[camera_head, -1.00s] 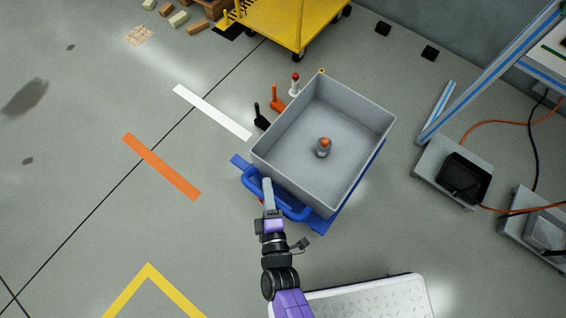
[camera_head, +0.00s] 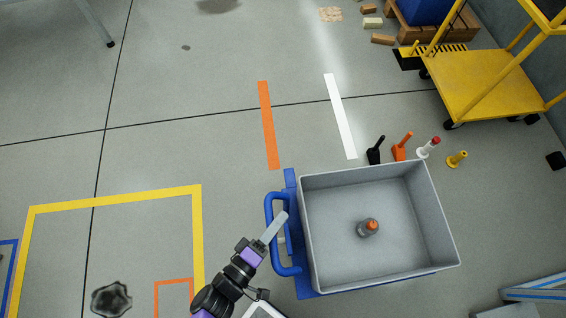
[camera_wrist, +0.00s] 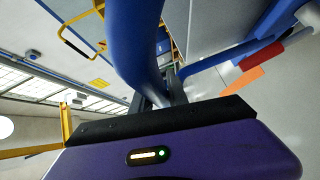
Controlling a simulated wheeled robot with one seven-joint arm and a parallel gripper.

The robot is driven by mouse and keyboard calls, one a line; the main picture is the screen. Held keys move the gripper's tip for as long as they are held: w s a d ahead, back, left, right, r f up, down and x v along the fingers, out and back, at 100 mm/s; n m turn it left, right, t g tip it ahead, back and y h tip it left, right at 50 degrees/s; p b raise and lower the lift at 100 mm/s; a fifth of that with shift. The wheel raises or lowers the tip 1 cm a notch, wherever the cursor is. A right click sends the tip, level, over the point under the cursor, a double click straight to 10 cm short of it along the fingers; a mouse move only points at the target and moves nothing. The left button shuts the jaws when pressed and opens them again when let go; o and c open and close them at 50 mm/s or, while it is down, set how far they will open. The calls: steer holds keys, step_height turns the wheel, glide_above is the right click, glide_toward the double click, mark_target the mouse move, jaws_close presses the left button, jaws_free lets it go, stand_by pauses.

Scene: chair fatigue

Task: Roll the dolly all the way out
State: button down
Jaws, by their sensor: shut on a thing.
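The dolly is a blue platform (camera_head: 305,286) carrying a grey open bin (camera_head: 385,268), at lower centre-right in the head view. Its blue handle (camera_head: 271,212) is on the left side and also fills the wrist view (camera_wrist: 138,45). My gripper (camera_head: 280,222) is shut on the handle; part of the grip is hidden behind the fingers. A small grey object with an orange top (camera_head: 368,228) stands inside the bin. The platform's left corner is close to the lower end of an orange floor stripe (camera_head: 268,125). A white stripe (camera_head: 340,115) ends just above the bin.
Black (camera_head: 375,152), orange (camera_head: 400,148), red-and-white (camera_head: 428,148) and yellow (camera_head: 457,159) small items stand along the bin's upper edge. A yellow cart (camera_head: 480,85) is at upper right. A yellow floor outline (camera_head: 115,197) lies left. The floor to the left is open.

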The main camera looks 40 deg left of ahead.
steer(key=shift+s+a, duration=0.3)
steer(key=c, duration=1.5)
jaws_free()
steer(key=shift+c, duration=0.2)
steer(key=shift+o, duration=1.2)
steer(key=s+r+p, duration=0.1)
steer(key=s, duration=0.6)
steer(key=shift+s+p, duration=0.3)
steer(key=shift+s, duration=0.05)
steer(key=shift+d, duration=0.1)
